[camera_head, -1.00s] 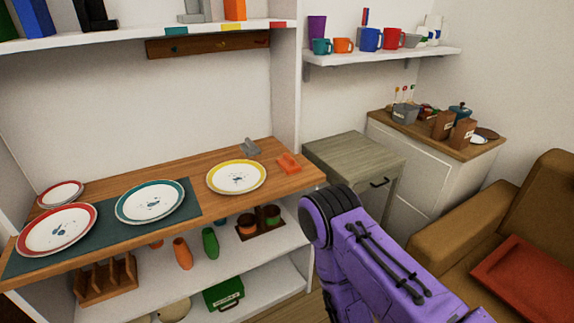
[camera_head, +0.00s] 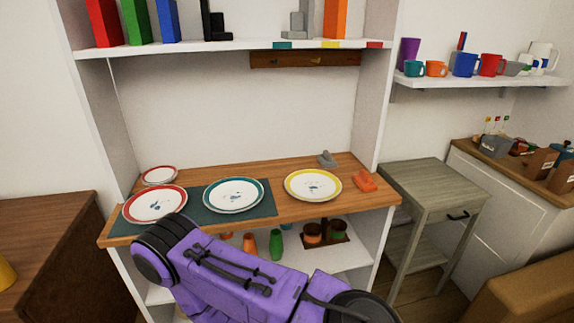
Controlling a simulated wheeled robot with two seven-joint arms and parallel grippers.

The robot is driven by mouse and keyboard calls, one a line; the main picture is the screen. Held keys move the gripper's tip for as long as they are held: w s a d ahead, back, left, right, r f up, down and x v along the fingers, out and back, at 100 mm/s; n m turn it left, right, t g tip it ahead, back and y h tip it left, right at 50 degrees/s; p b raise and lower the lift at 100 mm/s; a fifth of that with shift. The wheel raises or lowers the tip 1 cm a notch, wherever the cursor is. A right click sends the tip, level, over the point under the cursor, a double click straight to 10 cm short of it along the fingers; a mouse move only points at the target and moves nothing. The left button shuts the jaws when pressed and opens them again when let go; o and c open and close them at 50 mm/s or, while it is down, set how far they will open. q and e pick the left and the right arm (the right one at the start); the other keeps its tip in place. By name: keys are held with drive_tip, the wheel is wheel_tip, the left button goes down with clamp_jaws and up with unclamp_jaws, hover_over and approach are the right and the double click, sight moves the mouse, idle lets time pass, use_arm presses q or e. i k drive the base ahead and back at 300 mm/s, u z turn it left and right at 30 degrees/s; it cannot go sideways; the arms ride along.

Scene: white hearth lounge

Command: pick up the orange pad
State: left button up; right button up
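A small orange object (camera_head: 364,181), the only orange thing on the wooden counter, lies at the counter's right end in the head view. It looks like a flat piece with a raised part; whether it is the orange pad I cannot tell for sure. Nothing touches it. A purple arm link of mine crosses the lower part of the view, in front of the counter and left of the orange object. Neither of my grippers is in view.
The wooden counter (camera_head: 284,212) bears a yellow-rimmed plate (camera_head: 313,185), a teal-rimmed plate (camera_head: 233,194), red-rimmed plates (camera_head: 155,203) and a small grey object (camera_head: 327,159). A grey-green side table (camera_head: 430,180) stands to the right. An orange block (camera_head: 335,19) stands on the upper shelf.

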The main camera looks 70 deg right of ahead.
sight(365, 182)
drive_tip(key=u, duration=0.35)
drive_tip(key=k, duration=1.05)
drive_tip(key=z, duration=1.8)
drive_tip(key=i, duration=0.45)
drive_tip(key=u, duration=0.1)
